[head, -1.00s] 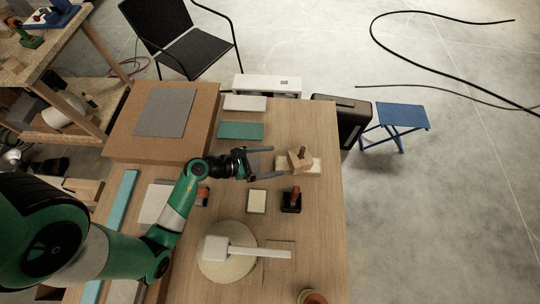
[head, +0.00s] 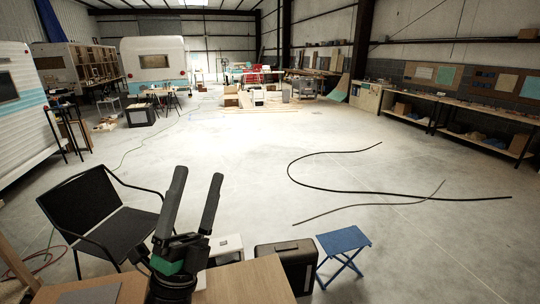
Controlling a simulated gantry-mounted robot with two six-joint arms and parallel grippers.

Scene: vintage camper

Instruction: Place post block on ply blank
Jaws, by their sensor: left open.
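My left gripper (head: 198,175) rises into the bottom of the head view, fingers pointing up and spread apart, with nothing between them. It stands over the back part of the wooden table (head: 250,282). The post block and the ply blank are not in view now; only the table's back end shows. My right gripper is not in view.
A black armchair (head: 100,210) stands behind the table at left. A black cable (head: 400,192) lies on open floor.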

